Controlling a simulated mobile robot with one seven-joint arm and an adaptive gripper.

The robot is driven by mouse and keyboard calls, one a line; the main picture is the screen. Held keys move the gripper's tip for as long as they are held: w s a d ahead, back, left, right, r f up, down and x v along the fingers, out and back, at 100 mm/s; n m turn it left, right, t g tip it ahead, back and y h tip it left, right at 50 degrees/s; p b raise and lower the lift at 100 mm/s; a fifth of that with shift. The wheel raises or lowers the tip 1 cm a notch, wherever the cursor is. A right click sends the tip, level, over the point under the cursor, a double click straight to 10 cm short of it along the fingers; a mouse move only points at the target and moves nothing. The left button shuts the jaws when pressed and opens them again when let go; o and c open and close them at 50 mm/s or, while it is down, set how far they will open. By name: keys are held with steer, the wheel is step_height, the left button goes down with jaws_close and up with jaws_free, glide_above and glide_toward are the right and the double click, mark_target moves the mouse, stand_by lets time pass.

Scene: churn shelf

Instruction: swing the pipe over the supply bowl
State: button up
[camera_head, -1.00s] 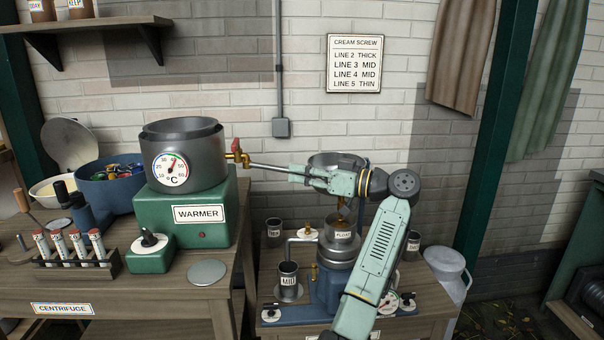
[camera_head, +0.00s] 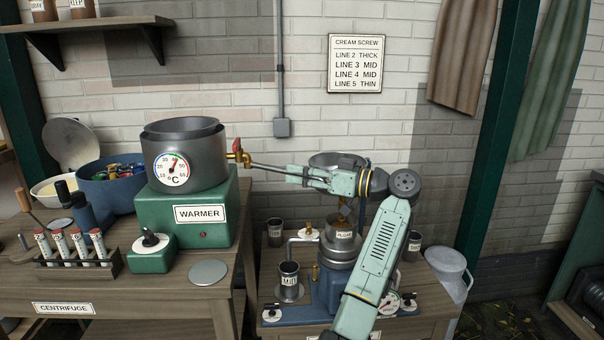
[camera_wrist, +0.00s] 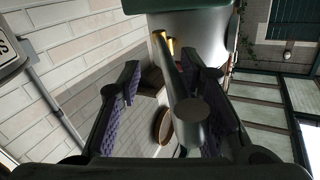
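The grey pipe (camera_head: 268,168) runs right from the brass tap (camera_head: 238,153) on the warmer pot (camera_head: 186,160) and slopes slightly down. My gripper (camera_head: 296,175) is at the pipe's free end. In the wrist view the pipe (camera_wrist: 174,75) lies between my two fingers (camera_wrist: 170,95), its round end towards me. A gap shows on its left; the right finger is close, and I cannot tell whether it touches. The fingers look open. The grey supply bowl (camera_head: 328,158) is behind my gripper and partly hidden by it, above the separator (camera_head: 337,250); the pipe's end is left of it.
The green warmer (camera_head: 190,218) stands on the left table, with a blue bowl (camera_head: 106,190) and a tube rack (camera_head: 75,265) nearby. Cups, including a dark one (camera_head: 289,275), stand around the separator. A white milk can (camera_head: 448,272) is at right.

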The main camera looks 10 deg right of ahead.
steer(key=v, duration=1.2)
steer(key=shift+c, duration=0.2)
steer(key=shift+c, duration=0.7)
steer(key=shift+s+d+h+b, duration=0.15)
steer(key=shift+h+b, duration=0.15)
steer(key=shift+h, duration=0.4)
steer(key=shift+c, duration=0.7)
steer(key=shift+s+r+n+t+h+b, duration=0.1)
steer(key=shift+s+n+t+h+b, duration=0.25)
steer(key=shift+h, duration=0.55)
steer(key=shift+c, duration=0.6)
steer(key=s+a+n+h, duration=0.1)
steer(key=h, duration=0.1)
steer(key=s+a+r+n+t+h+b, duration=0.1)
steer(key=h, duration=0.1)
steer(key=s+a+n+t+h+b, duration=0.1)
steer(key=a+h, duration=0.1)
steer(key=shift+s+a+r, duration=0.1)
steer(key=shift+s+r, duration=0.1)
steer(key=shift+r, duration=0.05)
jaws_close()
steer(key=s+a+r+n+t+h+b, duration=0.15)
steer(key=s+a+n+t+h, duration=0.35)
steer(key=a, duration=0.5)
steer(key=w+d+f+g+y+p, duration=0.1)
steer(key=w+f+p, duration=0.1)
steer(key=w, duration=0.9)
steer(key=shift+w+d+p, duration=0.35)
steer(key=shift+w+p, duration=0.05)
steer(key=shift+p, duration=0.2)
